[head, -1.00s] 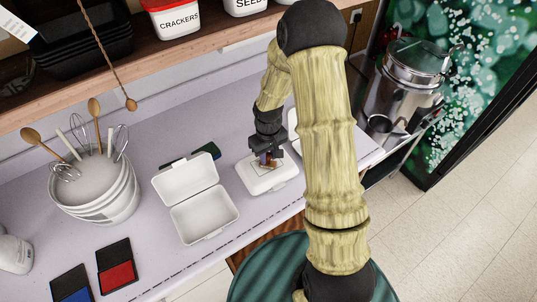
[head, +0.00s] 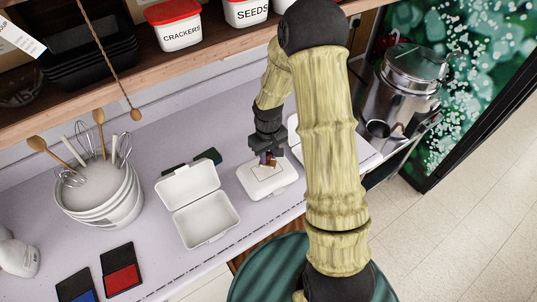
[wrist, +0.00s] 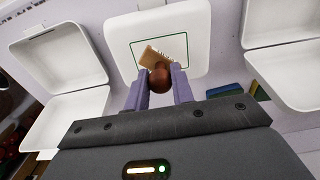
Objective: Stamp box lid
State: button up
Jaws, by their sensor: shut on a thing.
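My gripper (wrist: 157,88) is shut on the handle of a hand stamp (wrist: 160,78), which has a round brown knob and a tan block. In the head view my gripper (head: 265,157) holds it over the shut white box (head: 262,188). In the wrist view the lid (wrist: 120,40) carries a thin green square outline, and the tan block shows inside it. Dark marks show beside the block; I cannot tell whether they are on the lid or the stamp. Whether the stamp touches the lid is unclear.
An open white box (head: 208,218) stands left of the shut one; another is partly hidden behind my arm. Red (head: 121,279) and blue (head: 82,296) ink pads lie front left. A utensil bucket (head: 105,205) stands at left. A shelf (head: 60,105) runs along the back.

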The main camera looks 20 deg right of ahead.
jog(key=shift+r+p, duration=1.05)
jog(key=shift+r, duration=0.6)
